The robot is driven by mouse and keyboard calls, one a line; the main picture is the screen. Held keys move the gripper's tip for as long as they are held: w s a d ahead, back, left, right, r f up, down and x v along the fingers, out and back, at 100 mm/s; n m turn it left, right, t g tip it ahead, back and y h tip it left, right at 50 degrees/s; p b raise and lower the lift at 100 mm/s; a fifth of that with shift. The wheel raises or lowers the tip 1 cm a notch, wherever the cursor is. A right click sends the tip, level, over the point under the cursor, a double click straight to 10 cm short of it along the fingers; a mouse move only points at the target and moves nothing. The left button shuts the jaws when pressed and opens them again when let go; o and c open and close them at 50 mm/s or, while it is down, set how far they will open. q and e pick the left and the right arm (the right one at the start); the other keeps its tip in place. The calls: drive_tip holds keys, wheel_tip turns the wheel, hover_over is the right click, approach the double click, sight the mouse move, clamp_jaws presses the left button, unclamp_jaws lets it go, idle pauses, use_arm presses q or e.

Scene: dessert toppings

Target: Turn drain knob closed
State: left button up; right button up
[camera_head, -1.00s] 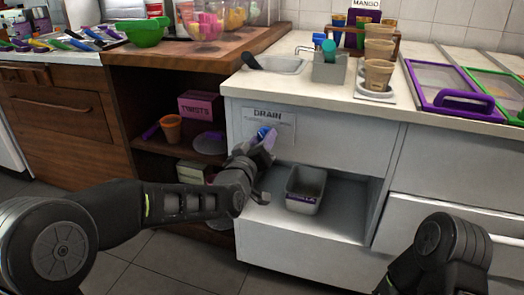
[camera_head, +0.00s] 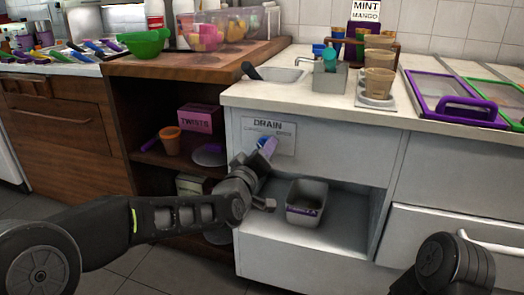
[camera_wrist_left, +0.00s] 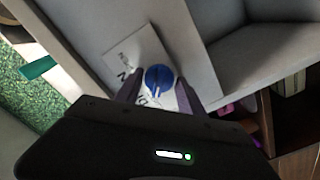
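The blue drain knob (camera_head: 263,141) is on the white cabinet front, by a label (camera_head: 284,139) reading DRAIN. My left gripper (camera_head: 268,147) is at the knob and hides part of it in the head view. In the left wrist view the round blue knob (camera_wrist_left: 158,78) lies between the two purple fingers of my left gripper (camera_wrist_left: 157,88). The fingers stand apart on either side of it, with narrow gaps showing, so the gripper looks open around it. My right gripper is out of view; only part of that arm shows at lower right.
A grey bin (camera_head: 305,203) stands on the low open shelf below the knob. A sink (camera_head: 277,75) is in the counter above. A wooden shelf at left holds a pink TWISTS box (camera_head: 197,119) and an orange cup (camera_head: 171,141).

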use_arm(q)
drive_tip(key=o, duration=0.3)
drive_tip(key=shift+r, duration=0.1)
drive_tip(key=p+v, duration=0.1)
drive_tip(key=v, duration=0.6)
drive_tip(key=shift+s, duration=0.35)
drive_tip(key=shift+a, duration=0.1)
